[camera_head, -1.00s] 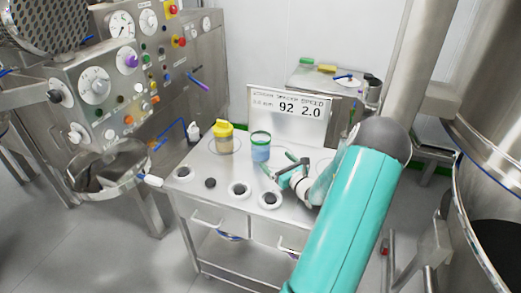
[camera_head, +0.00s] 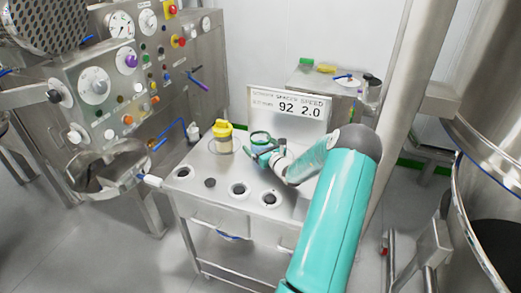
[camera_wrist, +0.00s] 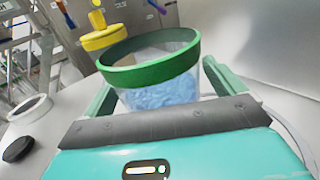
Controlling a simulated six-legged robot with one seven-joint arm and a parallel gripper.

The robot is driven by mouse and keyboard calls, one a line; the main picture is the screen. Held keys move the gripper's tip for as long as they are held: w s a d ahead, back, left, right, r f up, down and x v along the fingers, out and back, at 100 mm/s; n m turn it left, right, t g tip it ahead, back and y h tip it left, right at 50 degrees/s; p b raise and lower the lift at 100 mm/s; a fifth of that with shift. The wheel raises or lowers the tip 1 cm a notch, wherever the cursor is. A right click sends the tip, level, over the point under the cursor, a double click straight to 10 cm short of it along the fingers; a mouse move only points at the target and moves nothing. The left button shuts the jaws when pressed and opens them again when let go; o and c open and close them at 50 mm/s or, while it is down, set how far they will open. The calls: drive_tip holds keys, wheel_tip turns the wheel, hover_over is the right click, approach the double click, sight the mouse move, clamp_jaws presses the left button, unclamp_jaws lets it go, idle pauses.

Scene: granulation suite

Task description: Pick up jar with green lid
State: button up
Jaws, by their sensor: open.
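The jar with the green lid (camera_wrist: 150,66) fills the middle of the wrist view. It is clear-walled with blue contents and stands upright; the green shows as a band around its top. In the head view the jar (camera_head: 260,138) stands on the steel cart and is partly hidden by my gripper (camera_head: 264,154). My gripper is open, and in the wrist view its two green fingers (camera_wrist: 158,92) lie on either side of the jar. I cannot tell whether either finger touches it.
A yellow-lidded jar (camera_head: 223,138) stands just left of the green one and also shows in the wrist view (camera_wrist: 101,36). A display sign (camera_head: 288,112) stands behind. White rings (camera_head: 238,190) and a black cap (camera_head: 210,182) lie along the cart's front.

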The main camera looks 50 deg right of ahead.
drive_tip(key=c, duration=1.8)
drive_tip(key=shift+r, duration=0.2)
